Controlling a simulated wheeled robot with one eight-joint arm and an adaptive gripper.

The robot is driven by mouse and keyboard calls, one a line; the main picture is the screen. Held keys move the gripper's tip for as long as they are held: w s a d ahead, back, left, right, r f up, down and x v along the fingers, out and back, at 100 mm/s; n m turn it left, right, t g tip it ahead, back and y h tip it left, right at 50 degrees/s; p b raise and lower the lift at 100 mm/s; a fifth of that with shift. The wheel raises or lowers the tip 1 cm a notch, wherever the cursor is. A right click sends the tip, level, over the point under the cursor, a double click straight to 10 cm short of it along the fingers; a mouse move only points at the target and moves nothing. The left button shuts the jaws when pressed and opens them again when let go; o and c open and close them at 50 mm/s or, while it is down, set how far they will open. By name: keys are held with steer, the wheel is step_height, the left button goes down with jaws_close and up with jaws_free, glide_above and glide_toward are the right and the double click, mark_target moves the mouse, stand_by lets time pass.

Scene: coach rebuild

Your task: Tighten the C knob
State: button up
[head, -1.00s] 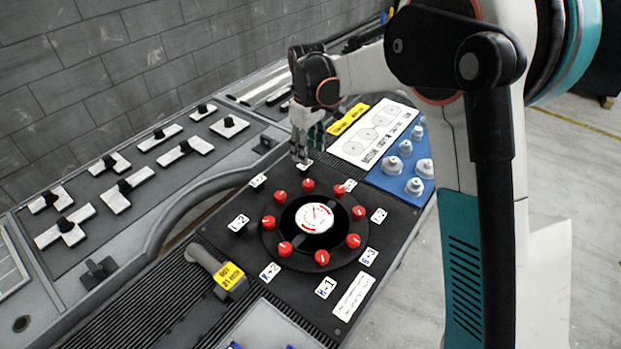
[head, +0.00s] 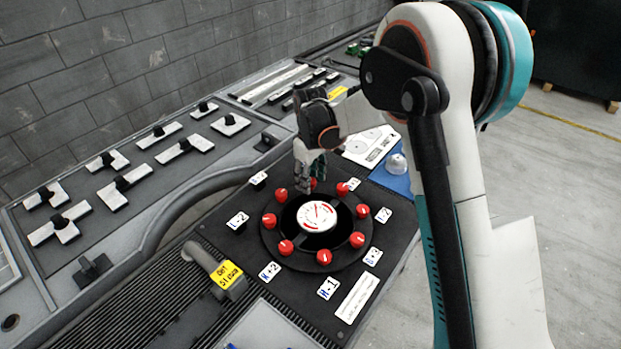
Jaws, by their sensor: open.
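A ring of several red knobs sits on a round black dial plate (head: 304,262) with a white gauge (head: 317,215) at its centre. Small white labels surround the ring; I cannot make out which one marks the C knob. My gripper (head: 304,190) is open, pointing down over the far-left rim of the ring, between a red knob (head: 284,198) and a partly hidden red knob (head: 315,182). I cannot tell whether its fingers touch either knob. A near red knob (head: 323,257) and a right-hand red knob (head: 362,211) are in clear view.
A grey handle with a yellow tag (head: 227,274) stands left of the dial. White blocks with black levers (head: 120,190) line the left console. A blue panel (head: 398,182) lies behind my arm. A grey wall is behind the console; open floor lies right.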

steer(key=c, duration=1.1)
steer(key=m, duration=0.4)
steer(key=shift+m, duration=0.3)
steer(key=m, duration=0.4)
steer(key=shift+p, duration=0.4)
steer(key=m, duration=0.5)
steer(key=shift+m, duration=2.2)
